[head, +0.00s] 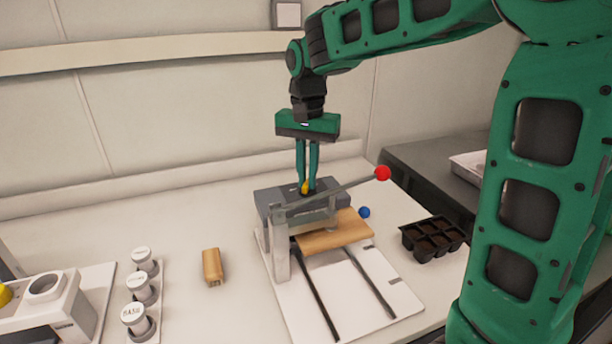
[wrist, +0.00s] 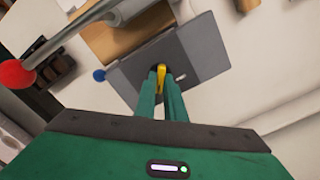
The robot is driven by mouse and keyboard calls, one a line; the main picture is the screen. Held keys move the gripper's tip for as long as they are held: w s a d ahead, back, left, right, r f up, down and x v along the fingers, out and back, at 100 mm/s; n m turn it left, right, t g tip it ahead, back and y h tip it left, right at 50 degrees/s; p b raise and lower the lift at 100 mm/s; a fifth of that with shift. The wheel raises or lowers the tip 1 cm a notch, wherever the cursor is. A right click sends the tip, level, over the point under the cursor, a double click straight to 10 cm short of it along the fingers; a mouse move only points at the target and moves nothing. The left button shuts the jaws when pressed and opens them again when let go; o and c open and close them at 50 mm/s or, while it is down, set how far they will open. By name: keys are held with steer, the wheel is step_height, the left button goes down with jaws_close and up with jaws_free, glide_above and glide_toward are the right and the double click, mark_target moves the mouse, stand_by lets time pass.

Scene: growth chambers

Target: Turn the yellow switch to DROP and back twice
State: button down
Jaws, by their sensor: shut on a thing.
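The yellow switch (head: 305,187) stands on top of a grey box (head: 265,199) at the back of a white base plate. My gripper (head: 307,188) points straight down over the box, with its green fingers closed around the switch. In the wrist view the yellow switch (wrist: 162,74) shows between the two fingertips (wrist: 161,82), on the grey box (wrist: 205,55). Any DROP marking is not readable, so I cannot tell which position the switch is in.
A lever with a red ball (head: 383,173) reaches right beside my gripper. A wooden board (head: 335,236) and a blue ball (head: 364,212) are close by. A black cell tray (head: 432,240) lies right; a wooden block (head: 212,267) and white-capped jars (head: 140,288) stand left.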

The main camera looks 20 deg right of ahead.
mark_target(307, 181)
steer(key=n, duration=0.4)
steer(key=shift+a+r, duration=0.1)
steer(key=n, duration=0.9)
steer(key=shift+w, duration=0.1)
steer(key=shift+n, duration=1.8)
steer(key=c, duration=1.8)
jaws_free()
steer(key=shift+c, duration=0.2)
step_height(307, 181, up, 11)
steer(key=shift+f, duration=0.2)
